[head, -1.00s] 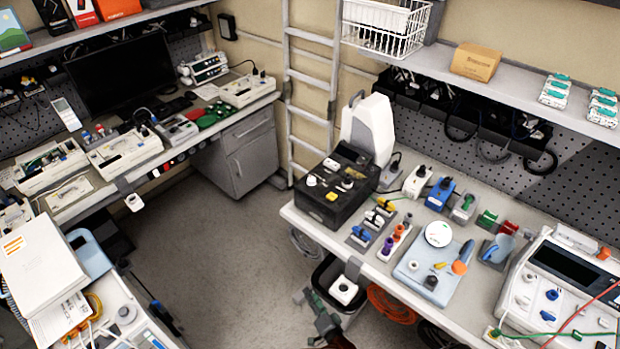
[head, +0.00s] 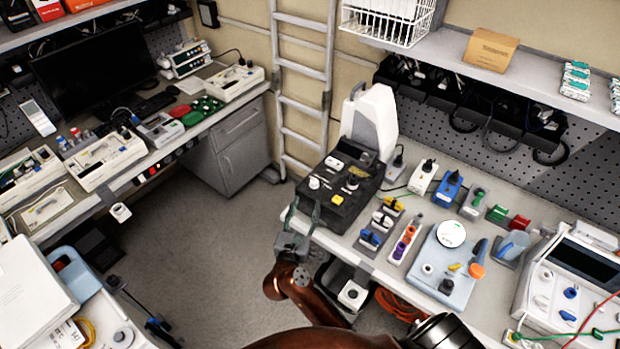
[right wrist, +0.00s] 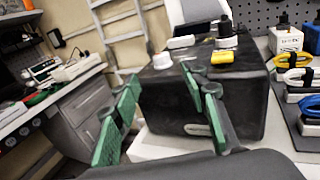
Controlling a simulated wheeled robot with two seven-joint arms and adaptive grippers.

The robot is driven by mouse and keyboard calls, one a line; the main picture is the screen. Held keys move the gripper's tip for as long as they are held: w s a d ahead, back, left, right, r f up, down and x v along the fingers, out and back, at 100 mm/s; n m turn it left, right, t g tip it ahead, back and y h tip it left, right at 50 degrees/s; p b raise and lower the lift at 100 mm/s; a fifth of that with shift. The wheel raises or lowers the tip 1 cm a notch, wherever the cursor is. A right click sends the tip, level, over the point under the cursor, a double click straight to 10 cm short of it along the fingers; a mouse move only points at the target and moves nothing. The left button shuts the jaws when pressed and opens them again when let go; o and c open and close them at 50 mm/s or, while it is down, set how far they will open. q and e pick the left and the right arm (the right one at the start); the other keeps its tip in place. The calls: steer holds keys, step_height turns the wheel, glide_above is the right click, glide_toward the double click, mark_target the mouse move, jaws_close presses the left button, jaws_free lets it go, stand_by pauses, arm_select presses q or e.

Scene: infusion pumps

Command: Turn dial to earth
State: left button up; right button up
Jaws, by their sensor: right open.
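A black box (head: 352,207) with several knobs on top stands at the left end of the right bench in the head view. No earth marking can be read. In the right wrist view, the box (right wrist: 235,110) carries the white knob (right wrist: 162,61) at its left and a yellow piece (right wrist: 222,57) near its middle. My right gripper (head: 303,222) is open and empty, in front of the box's left corner. Its green-padded fingers (right wrist: 160,115) point toward the box without visible contact. My left gripper is not in view.
A white device (head: 372,125) stands behind the box. Plugs, a light-blue board (head: 425,268) and a large white instrument (head: 535,300) fill the bench to the right. A ladder (head: 300,75) stands behind. The floor (head: 215,235) to the left is open.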

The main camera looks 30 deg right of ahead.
mark_target(313, 185)
steer(key=x, duration=0.5)
steer(key=shift+w+d+p, duration=0.2)
steer(key=shift+d+p, duration=0.15)
steer(key=x, duration=0.2)
steer(key=shift+w+d, duration=0.15)
steer(key=shift+d, duration=0.15)
steer(key=x, duration=0.2)
steer(key=shift+w+d+f, duration=0.1)
steer(key=shift+w+f, duration=0.05)
steer(key=shift+w, duration=0.15)
steer(key=shift+s, duration=0.1)
steer(key=c, duration=0.8)
jaws_close()
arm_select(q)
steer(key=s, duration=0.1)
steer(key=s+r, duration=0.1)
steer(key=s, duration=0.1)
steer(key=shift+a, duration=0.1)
